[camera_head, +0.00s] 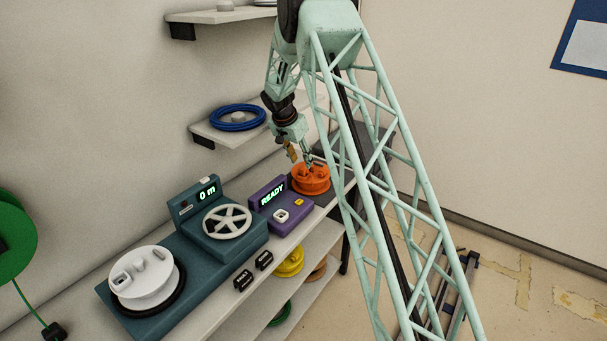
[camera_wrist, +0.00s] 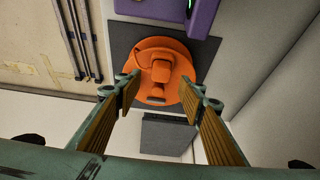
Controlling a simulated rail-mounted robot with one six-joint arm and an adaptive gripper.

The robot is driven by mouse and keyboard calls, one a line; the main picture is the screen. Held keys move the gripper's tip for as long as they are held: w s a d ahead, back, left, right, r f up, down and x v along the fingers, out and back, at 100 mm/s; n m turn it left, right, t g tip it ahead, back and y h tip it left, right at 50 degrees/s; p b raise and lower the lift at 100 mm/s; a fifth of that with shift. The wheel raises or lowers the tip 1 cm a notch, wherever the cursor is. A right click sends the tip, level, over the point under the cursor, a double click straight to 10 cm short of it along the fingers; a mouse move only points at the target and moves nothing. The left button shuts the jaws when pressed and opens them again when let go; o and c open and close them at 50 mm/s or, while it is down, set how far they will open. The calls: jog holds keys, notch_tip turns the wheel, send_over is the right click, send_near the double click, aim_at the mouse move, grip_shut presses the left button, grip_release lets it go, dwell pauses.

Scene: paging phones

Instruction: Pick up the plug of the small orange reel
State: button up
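The small orange reel (camera_head: 311,181) lies flat on a dark mat at the far end of the bench. In the wrist view the reel (camera_wrist: 150,95) shows a raised orange block (camera_wrist: 162,72) at its middle and a thin orange cord (camera_wrist: 122,74) curving along its left side. The block looks like the plug, but I cannot tell plug from hub for certain. My gripper (camera_head: 299,157) is above the reel in the head view. In the wrist view its two ribbed fingers (camera_wrist: 163,88) are spread wide, with nothing between them. They appear apart from the reel.
A purple box (camera_head: 282,208) reading READY stands close beside the reel. A teal counter machine (camera_head: 215,222) with a white reel (camera_head: 147,277) is further left. A shelf with a blue coil (camera_head: 238,118) is on the wall behind. Yellow and green reels sit on shelves below.

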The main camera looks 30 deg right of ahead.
aim_at(303, 168)
jog(key=shift+x, duration=2.55)
jog(key=shift+a, duration=0.15)
jog(key=c, duration=0.9)
jog(key=shift+c, duration=0.2)
jog(key=shift+r, duration=1.6)
jog(key=shift+s+r, duration=0.1)
jog(key=shift+r, duration=0.05)
jog(key=s+a+b, duration=0.1)
jog(key=s+a, duration=0.1)
jog(key=s, duration=0.5)
jog(key=s+a+r, duration=0.1)
jog(key=s+a, duration=0.1)
jog(key=s, duration=0.6)
jog(key=shift+a+r+b, duration=0.2)
jog(key=shift+r+b, duration=0.05)
jog(key=shift+b, duration=0.15)
jog(key=shift+s, duration=0.1)
